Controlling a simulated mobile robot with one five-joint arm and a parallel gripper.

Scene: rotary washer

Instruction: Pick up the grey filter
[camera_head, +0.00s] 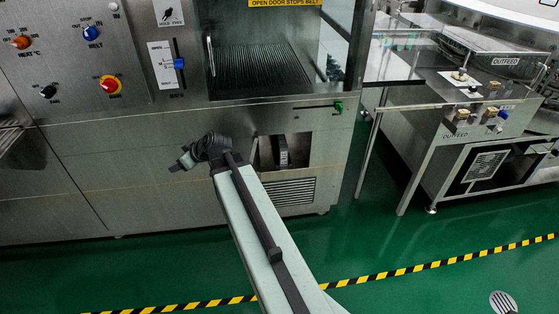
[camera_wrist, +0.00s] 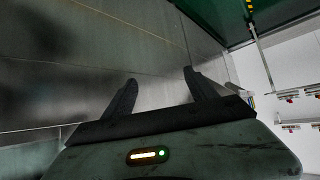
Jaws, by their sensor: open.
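A dark grey upright piece, which looks like the grey filter (camera_head: 283,152), sits in a recess low in the front of the steel washer (camera_head: 130,180). My arm hides part of the recess. My gripper (camera_head: 182,161) is left of the recess in the head view, in front of the washer's lower panel, apart from the filter. In the wrist view, my gripper (camera_wrist: 159,77) has two dark fingers spread apart with nothing between them. The filter cannot be made out in the wrist view.
A vent grille (camera_head: 290,191) is below the recess. A steel outfeed table (camera_head: 405,105) with legs stands to the right. A control panel (camera_head: 75,50) with knobs is at upper left. The green floor (camera_head: 390,240) is clear, crossed by a yellow-black stripe (camera_head: 400,271).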

